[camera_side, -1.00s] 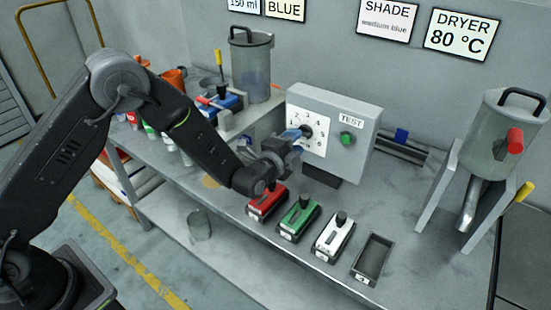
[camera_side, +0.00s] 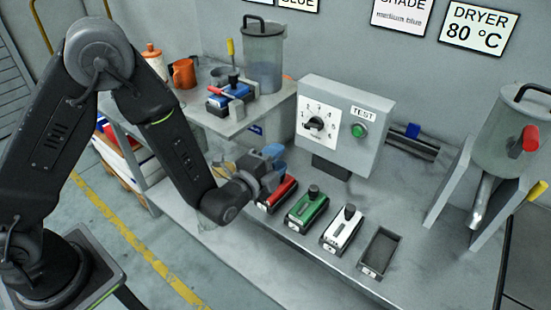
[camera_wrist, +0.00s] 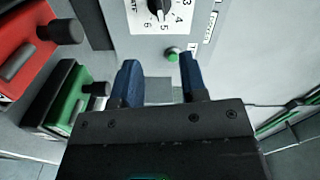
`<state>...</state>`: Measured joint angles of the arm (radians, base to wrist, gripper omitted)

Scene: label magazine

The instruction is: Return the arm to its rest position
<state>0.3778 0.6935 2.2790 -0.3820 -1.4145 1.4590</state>
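My gripper (camera_side: 270,162) is in front of the control box (camera_side: 372,155), to the left of and below its dial (camera_side: 317,123), and apart from it in the side view. Its two blue fingers are spread with nothing between them in the wrist view (camera_wrist: 160,78). The dial shows upside down at the top of the wrist view (camera_wrist: 158,8), and the green test button (camera_wrist: 172,54) shows beyond the fingers. My arm is bent, with its forearm sloping down to the bench.
Red (camera_side: 276,195), green (camera_side: 306,211) and white (camera_side: 342,229) cartridges and an empty tray (camera_side: 380,253) line the bench. The red one is close to my gripper. A raised shelf (camera_side: 270,108) holds a blue cartridge (camera_side: 233,92) and a lidded jar (camera_side: 263,60). A dryer vessel (camera_side: 500,135) stands right.

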